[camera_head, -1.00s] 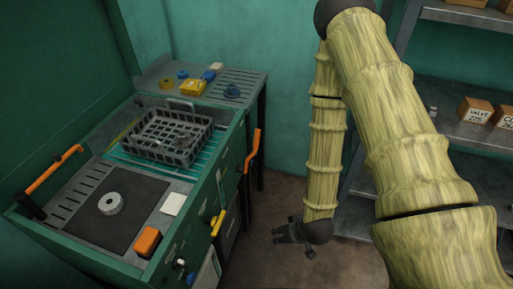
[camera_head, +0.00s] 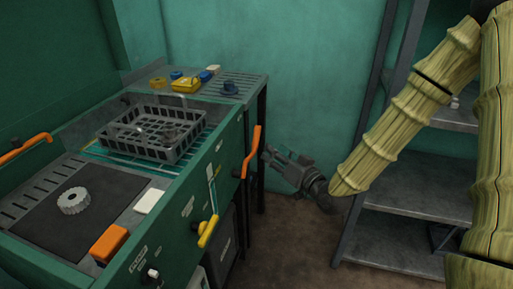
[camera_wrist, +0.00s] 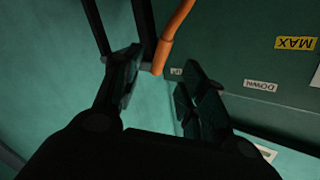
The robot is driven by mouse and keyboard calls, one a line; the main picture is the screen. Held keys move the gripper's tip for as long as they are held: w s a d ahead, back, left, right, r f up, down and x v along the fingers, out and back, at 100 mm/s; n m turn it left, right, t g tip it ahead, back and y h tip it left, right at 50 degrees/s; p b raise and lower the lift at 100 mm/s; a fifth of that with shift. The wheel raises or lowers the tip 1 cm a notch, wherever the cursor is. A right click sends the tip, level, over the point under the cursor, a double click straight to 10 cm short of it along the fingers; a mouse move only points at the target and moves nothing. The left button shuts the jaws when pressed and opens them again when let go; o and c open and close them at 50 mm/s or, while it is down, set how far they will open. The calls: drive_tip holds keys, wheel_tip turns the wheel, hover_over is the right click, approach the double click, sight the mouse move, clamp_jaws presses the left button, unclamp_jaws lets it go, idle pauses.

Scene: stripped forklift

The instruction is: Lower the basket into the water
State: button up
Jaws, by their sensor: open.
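The grey basket (camera_head: 136,149) sits in the upper part of the green washing station, over a teal slatted area (camera_head: 106,155); I cannot tell whether that is the water. Small grey parts lie in the basket. An orange lever (camera_head: 253,150) stands on the station's right side. My gripper (camera_head: 268,160) is just right of this lever, pointing left at it. In the wrist view my gripper (camera_wrist: 162,68) is open, and the lever's orange end (camera_wrist: 161,56) shows between and beyond the fingertips. Labels reading DOWN (camera_wrist: 260,85) and MAX (camera_wrist: 295,43) show on the green panel.
A second orange lever (camera_head: 25,147) is at the station's left. A toothed gear (camera_head: 74,200), an orange block (camera_head: 109,243) and a white block (camera_head: 149,201) lie on top. A yellow handle (camera_head: 208,231) sticks out in front. Grey shelves (camera_head: 415,190) stand at the right.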

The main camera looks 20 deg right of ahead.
sight(256, 136)
drive_tip(key=x, duration=0.7)
drive_tip(key=r+x, duration=0.1)
drive_tip(key=x, duration=0.3)
drive_tip(key=shift+d+b, duration=0.15)
drive_tip(key=shift+b, duration=0.2)
clamp_jaws()
